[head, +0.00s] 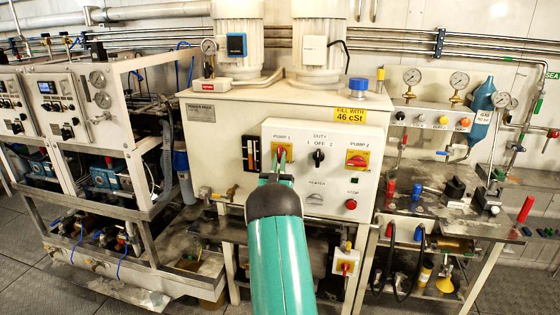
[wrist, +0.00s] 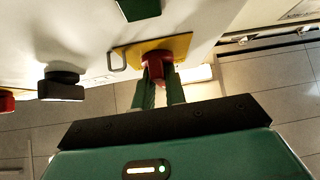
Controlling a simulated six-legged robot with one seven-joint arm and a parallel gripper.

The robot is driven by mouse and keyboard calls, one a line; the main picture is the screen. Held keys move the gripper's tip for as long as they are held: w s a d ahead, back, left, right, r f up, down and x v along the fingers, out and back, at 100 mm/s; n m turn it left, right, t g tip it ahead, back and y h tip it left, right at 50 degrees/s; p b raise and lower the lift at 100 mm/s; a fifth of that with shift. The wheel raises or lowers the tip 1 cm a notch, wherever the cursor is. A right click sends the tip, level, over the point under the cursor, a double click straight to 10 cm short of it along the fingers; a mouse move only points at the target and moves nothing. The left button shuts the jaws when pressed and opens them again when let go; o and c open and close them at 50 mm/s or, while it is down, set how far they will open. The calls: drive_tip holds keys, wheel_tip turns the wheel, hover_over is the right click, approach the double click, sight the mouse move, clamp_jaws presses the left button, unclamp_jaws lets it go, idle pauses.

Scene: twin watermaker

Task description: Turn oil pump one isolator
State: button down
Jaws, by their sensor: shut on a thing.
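The pump 1 isolator is a red rotary handle on a yellow plate (head: 273,152), on the front of the white cabinet under the "PUMP 1" label. In the wrist view the red handle (wrist: 157,58) sits on its yellow plate (wrist: 183,45) with a metal loop beside it. My gripper (head: 279,176) reaches up to the handle from below and covers part of it. In the wrist view my gripper's green fingers (wrist: 160,88) are shut on the red handle, one on each side. The handle's exact angle is hard to tell.
The black duty switch (head: 319,156) is just right of the handle, and the red and yellow pump 2 isolator (head: 357,160) lies further right. A red stop button (head: 351,204) is below that. A workbench (head: 440,215) with valves and gauges stands at right, a white framed unit (head: 80,115) at left.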

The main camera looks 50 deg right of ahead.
drive_tip(key=shift+m+g+h, duration=0.5)
drive_tip(key=shift+m+g, duration=0.5)
drive_tip(key=shift+m, duration=0.1)
drive_tip(key=c, duration=1.4)
unclamp_jaws()
drive_tip(key=shift+c, duration=0.2)
drive_tip(key=v, duration=1.4)
